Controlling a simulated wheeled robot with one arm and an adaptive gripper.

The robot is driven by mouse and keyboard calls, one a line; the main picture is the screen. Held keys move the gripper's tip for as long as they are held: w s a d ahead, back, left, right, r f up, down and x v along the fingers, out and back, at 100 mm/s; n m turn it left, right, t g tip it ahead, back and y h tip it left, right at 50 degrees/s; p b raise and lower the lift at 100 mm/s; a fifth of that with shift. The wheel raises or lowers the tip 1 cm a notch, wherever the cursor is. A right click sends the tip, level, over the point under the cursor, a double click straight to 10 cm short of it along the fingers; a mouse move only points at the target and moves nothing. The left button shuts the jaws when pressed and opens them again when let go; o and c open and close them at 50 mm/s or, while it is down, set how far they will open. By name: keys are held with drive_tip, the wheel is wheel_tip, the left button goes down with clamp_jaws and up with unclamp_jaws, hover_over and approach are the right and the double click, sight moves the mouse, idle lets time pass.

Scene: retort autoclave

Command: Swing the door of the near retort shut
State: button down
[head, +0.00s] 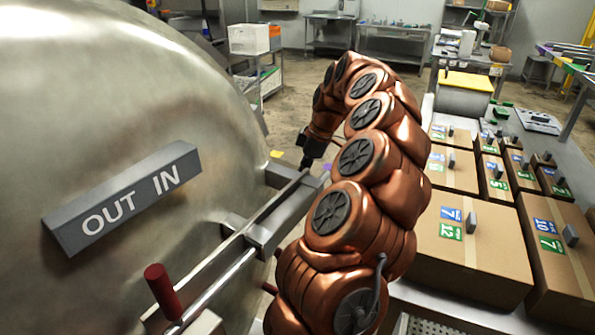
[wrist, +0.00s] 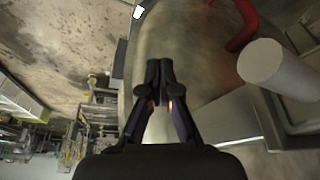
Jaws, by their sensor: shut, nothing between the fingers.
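A large domed metal surface of the near retort (head: 150,110) fills the left of the head view and looks like its door. It bears a grey "OUT IN" plate (head: 120,200), a metal bar (head: 235,250) in brackets, and a red-ended handle (head: 163,290). Whether the door is open or shut cannot be told. My gripper (head: 305,165) is at the far end of the bar, beside the dome's edge, partly hidden by my arm. In the wrist view my gripper (wrist: 160,75) is shut and empty, in front of a curved metal surface (wrist: 190,35). Contact cannot be told.
Several cardboard boxes (head: 470,250) stand on a bench at right, close to my arm. A white crate (head: 250,40) is on a rack behind. The wrist view shows a red curved pipe (wrist: 240,25) and a pale cylinder (wrist: 275,68) at right. Open floor (head: 295,105) lies beyond the dome.

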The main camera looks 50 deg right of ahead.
drive_tip(key=w+a+f+p, duration=0.3)
drive_tip(key=w+f, duration=0.2)
drive_tip(key=f, duration=0.2)
drive_tip(key=shift+a+f, duration=0.25)
drive_tip(key=shift+a, duration=0.15)
drive_tip(key=shift+w, duration=0.15)
